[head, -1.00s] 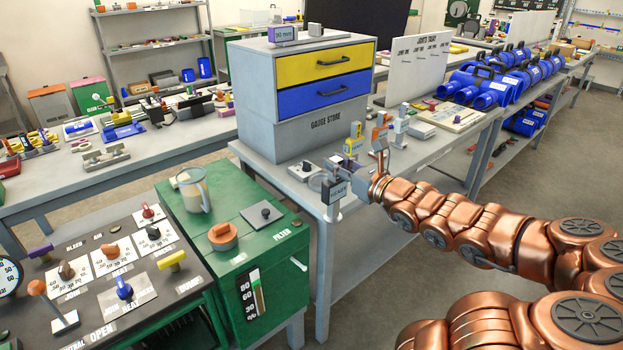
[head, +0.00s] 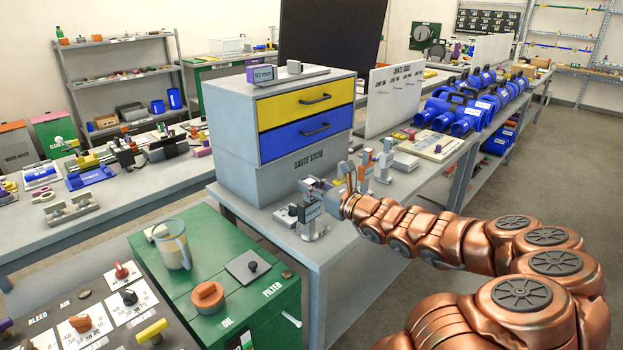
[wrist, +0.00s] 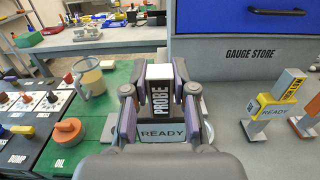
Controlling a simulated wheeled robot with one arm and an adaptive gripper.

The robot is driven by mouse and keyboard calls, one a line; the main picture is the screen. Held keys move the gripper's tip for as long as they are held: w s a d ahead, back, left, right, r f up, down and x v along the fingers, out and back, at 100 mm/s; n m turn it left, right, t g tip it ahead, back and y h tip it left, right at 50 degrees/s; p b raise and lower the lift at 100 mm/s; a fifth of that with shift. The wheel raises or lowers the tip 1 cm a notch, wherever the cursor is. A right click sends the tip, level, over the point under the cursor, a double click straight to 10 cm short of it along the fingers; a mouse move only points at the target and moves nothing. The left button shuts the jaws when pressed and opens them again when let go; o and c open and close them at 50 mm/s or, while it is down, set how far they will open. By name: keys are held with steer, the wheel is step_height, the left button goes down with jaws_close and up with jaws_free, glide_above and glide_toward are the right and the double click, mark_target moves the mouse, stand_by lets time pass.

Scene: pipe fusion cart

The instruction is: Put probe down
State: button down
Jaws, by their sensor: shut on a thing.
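The probe (wrist: 160,98) is a dark block lettered PROBE with a pale top and a READY plate below it. In the wrist view my gripper (wrist: 158,100) is shut on it, one finger pad on each side. In the head view my gripper (head: 325,190) is at the front left corner of the grey bench (head: 330,247), below the gauge store cabinet. There the probe (head: 310,207) is small and partly hidden by the fingers. I cannot tell whether its underside touches the bench.
The gauge store cabinet (head: 290,165) with yellow and blue drawers stands behind my gripper. The green cabinet (head: 215,255) with a clear jug (head: 173,247) and an orange OIL knob (head: 208,296) is to the left.

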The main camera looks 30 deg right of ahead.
steer(key=w+d+f+p, duration=0.4)
steer(key=w+d+p, duration=0.1)
steer(key=w, duration=0.3)
steer(key=shift+w+d+f, duration=0.2)
steer(key=shift+d+f, duration=0.05)
steer(key=shift+d, duration=0.05)
stand_by(0.4)
steer(key=shift+f, duration=0.15)
steer(key=c, duration=0.9)
jaws_free()
steer(key=shift+c, duration=0.2)
steer(key=shift+r, duration=0.2)
steer(key=b+v, duration=0.3)
steer(key=v, duration=0.9)
